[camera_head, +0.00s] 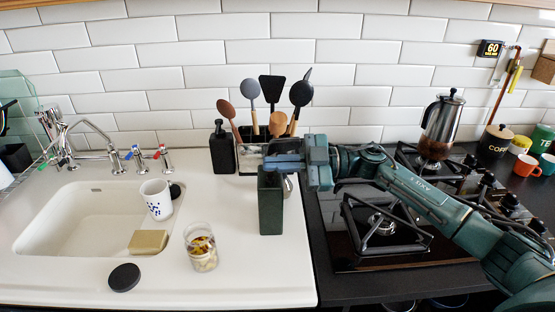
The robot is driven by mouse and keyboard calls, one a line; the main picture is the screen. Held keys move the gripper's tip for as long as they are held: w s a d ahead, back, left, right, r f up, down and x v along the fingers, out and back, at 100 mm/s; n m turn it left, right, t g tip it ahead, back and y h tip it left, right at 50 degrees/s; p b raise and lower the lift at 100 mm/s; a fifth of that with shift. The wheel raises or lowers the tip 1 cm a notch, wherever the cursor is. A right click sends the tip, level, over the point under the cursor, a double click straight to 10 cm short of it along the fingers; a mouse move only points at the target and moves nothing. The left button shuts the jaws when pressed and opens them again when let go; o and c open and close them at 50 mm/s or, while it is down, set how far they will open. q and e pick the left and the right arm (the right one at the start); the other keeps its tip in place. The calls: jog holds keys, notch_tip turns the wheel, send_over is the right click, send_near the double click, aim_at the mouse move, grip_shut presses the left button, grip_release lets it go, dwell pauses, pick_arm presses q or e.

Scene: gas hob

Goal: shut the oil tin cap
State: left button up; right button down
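The oil tin, a tall dark green box (270,205), stands upright on the white counter near its right edge, beside the hob. My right arm comes in from the right across the hob. My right gripper (272,161) points left and is at the top of the tin, in front of the utensil holder. The gripper covers the tin's top, so the cap and its position are hidden. I cannot tell whether the fingers touch the tin or how far apart they are. My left gripper is not in view.
A utensil holder (248,157) and a black bottle (222,150) stand behind the tin. A glass jar (201,250), a black disc (124,277) and a sink (85,225) with a cup (156,199) lie left. A coffee maker (440,125) stands on the hob (350,245).

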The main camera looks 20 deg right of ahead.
aim_at(278, 189)
jog(key=n, duration=0.2)
jog(key=s+f+n+b, duration=0.1)
jog(key=shift+a+n, duration=0.1)
jog(key=shift+n, duration=0.3)
jog(key=shift+s+f+n+b, duration=0.1)
jog(key=shift+f+n+b, duration=0.2)
jog(key=shift+n+b, duration=0.5)
jog(key=shift+f+n, duration=0.1)
jog(key=shift+n, duration=0.4)
jog(key=shift+s+a+f+n+b, duration=0.1)
jog(key=shift+f+n+b, duration=0.05)
jog(key=shift+n+b, duration=0.45)
jog(key=shift+s+f+n+b, duration=0.1)
jog(key=shift+f+n+b, duration=0.05)
jog(key=shift+n+b, duration=0.4)
jog(key=shift+f+n+b, duration=0.15)
jog(key=shift+n+b, duration=0.45)
jog(key=shift+n, duration=0.75)
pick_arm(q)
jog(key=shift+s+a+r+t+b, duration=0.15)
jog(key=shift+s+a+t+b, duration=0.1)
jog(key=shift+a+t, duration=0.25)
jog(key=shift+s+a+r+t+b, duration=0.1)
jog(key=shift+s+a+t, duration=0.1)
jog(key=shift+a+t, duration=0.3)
